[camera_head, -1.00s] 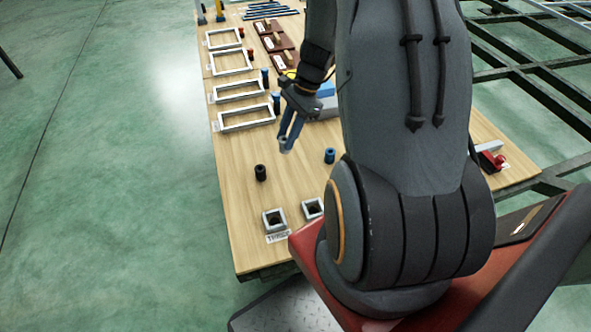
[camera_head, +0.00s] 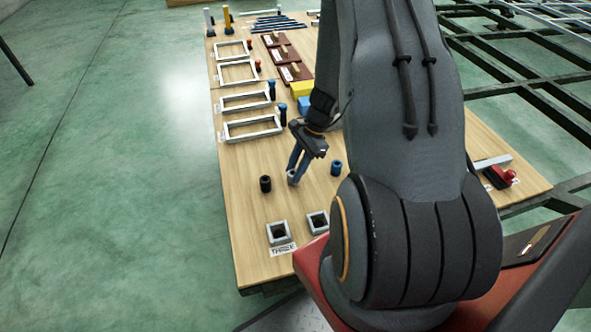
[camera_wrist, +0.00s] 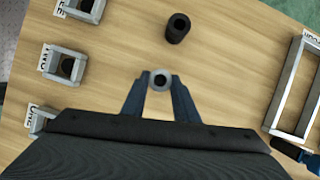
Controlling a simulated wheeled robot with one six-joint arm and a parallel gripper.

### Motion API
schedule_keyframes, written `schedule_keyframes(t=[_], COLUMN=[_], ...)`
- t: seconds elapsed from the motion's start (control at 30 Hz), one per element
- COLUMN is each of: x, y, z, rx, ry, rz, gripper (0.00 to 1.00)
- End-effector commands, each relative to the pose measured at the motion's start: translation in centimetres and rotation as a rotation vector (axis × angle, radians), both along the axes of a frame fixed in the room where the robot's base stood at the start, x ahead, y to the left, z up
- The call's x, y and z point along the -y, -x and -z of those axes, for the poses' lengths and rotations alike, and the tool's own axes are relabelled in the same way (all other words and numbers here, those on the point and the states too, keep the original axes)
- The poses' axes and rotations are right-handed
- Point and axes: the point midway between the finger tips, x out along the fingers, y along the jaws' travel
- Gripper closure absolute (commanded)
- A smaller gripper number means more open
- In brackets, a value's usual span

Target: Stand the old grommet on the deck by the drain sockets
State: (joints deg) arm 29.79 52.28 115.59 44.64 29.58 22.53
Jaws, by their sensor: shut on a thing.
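My gripper (camera_head: 293,175) is low over the wooden deck (camera_head: 245,205), fingers pointing down. In the wrist view, my gripper (camera_wrist: 160,88) is shut on a small grey ring-shaped grommet (camera_wrist: 160,80), which sits upright between the fingertips. I cannot tell whether its bottom touches the deck. A black grommet (camera_head: 265,184) stands close to the left; it also shows in the wrist view (camera_wrist: 176,30). A blue grommet (camera_head: 336,168) stands to the right. The square drain sockets (camera_head: 278,232) are at the deck's near end, and appear at left in the wrist view (camera_wrist: 62,66).
Rectangular grey frames (camera_head: 253,129) and dark blue pegs (camera_head: 283,114) stand farther back. Yellow and blue blocks (camera_head: 301,88) are behind my gripper. Bare deck lies between the grommets and the sockets. My arm hides the deck's middle right.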

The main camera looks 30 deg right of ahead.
Motion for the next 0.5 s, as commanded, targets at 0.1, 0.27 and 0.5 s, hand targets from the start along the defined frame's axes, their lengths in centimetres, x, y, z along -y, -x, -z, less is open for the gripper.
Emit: schedule_keyframes(t=[0.1,0.27,0.5], x=[-0.02,-0.01,-0.02], y=[0.02,0.02,0.02], z=[0.05,0.27,0.24], rx=[0.0,-0.001,0.0], ry=[0.0,0.0,0.0], rz=[0.0,0.0,0.0], gripper=[0.95,0.63,0.54])
